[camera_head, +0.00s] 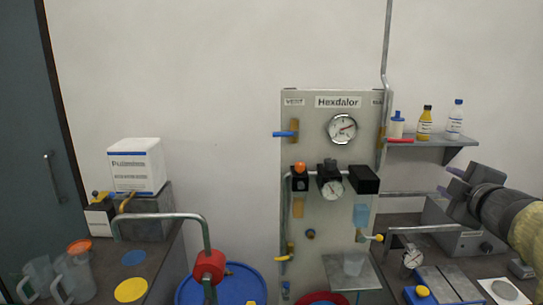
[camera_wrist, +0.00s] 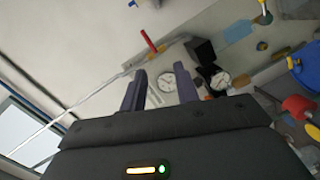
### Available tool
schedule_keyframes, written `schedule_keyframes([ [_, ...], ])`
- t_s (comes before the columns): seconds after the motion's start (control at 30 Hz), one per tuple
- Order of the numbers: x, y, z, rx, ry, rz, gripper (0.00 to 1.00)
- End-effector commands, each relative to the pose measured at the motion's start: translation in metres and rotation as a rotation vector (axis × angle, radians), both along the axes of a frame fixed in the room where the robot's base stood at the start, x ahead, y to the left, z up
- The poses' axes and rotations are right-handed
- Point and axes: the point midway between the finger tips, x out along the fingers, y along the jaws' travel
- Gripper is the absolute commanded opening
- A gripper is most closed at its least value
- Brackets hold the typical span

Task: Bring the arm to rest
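My arm comes in from the right edge in the head view. My gripper (camera_head: 445,179) points left, in front of the wall below the shelf. In the wrist view my gripper (camera_wrist: 160,69) shows two dark fingers standing apart, with a clear gap and nothing held between them. Beyond the fingers are a round white gauge (camera_wrist: 167,82) and a second gauge (camera_wrist: 220,80); neither is visibly touched. The grey machine (camera_head: 455,241) on the right bench is partly hidden by my gripper and arm.
A panel (camera_head: 325,230) with gauges, valves and knobs stands at the centre. A shelf (camera_head: 420,152) with bottles is above my gripper. A bent pipe with a red wheel (camera_head: 208,266) stands left of centre. Jugs (camera_head: 76,277) and a white box (camera_head: 137,166) are at left.

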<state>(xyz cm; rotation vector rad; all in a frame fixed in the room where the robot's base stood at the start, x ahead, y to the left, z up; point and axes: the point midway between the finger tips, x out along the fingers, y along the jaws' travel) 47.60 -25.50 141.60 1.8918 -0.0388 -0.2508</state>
Motion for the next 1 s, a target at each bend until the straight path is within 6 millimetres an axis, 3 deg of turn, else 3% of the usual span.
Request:
schedule_keyframes([
  [0.17, 0.022, 0.028, -0.048, 0.225, 0.041, -0.096, 0.31],
  [0.23, 0.026, 0.045, -0.076, 0.334, 0.084, -0.15, 0.31],
  [0.43, 0.016, 0.102, -0.166, 0.627, 0.278, -0.323, 0.31],
  [0.57, -0.012, 0.15, -0.225, 0.785, 0.457, -0.438, 0.31],
  [0.73, -0.067, 0.211, -0.287, 0.931, 0.703, -0.604, 0.31],
  [0.9, -0.118, 0.25, -0.32, 1.012, 0.889, -0.737, 0.31],
  [1.0, -0.13, 0.254, -0.326, 1.03, 0.93, -0.769, 0.31],
])
